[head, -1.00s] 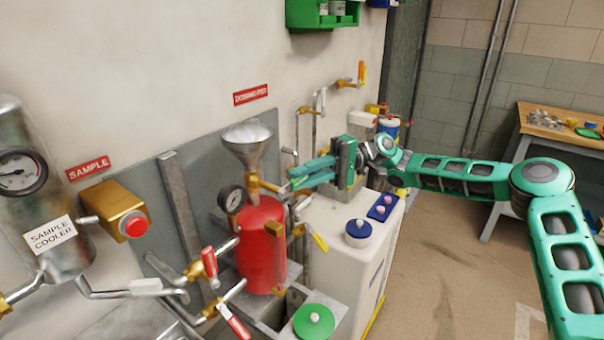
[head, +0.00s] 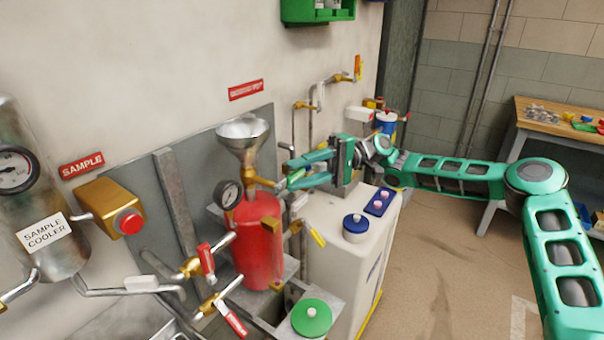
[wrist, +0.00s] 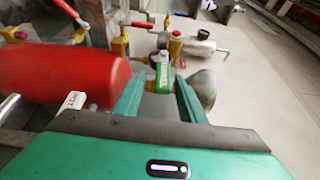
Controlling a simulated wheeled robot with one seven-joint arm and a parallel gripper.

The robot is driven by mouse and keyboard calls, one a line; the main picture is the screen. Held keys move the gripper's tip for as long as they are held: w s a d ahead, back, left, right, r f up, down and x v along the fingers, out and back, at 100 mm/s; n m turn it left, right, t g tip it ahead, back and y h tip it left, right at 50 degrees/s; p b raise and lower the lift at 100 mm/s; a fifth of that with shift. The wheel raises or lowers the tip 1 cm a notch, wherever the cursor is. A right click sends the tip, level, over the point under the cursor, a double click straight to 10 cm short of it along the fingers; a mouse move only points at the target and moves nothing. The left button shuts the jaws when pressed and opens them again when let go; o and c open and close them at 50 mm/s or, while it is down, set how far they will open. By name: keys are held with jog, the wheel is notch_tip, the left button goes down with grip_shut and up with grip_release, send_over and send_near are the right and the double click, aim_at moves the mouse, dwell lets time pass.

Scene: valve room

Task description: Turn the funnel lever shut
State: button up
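The metal funnel (head: 243,135) stands on a brass fitting above the red tank (head: 258,245). The tank also shows in the wrist view (wrist: 60,75). A brass valve (head: 262,183) sits under the funnel and points right, toward my gripper. The funnel lever has a green and white handle, seen in the wrist view (wrist: 161,72) and small in the head view (head: 296,177). My gripper (head: 290,174) is open just right of the valve. In the wrist view its two fingers (wrist: 158,88) lie on either side of the handle. I cannot tell whether either finger touches it.
A pressure gauge (head: 229,194) is left of the tank. Red-handled valves (head: 206,260) sit low in front. A white cabinet (head: 340,235) with blue-lidded items stands below my gripper. A green-lidded container (head: 311,317) is in front. Thin pipes rise along the wall behind.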

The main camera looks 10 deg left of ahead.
jog(key=shift+w, duration=0.1)
jog(key=v, duration=1.1)
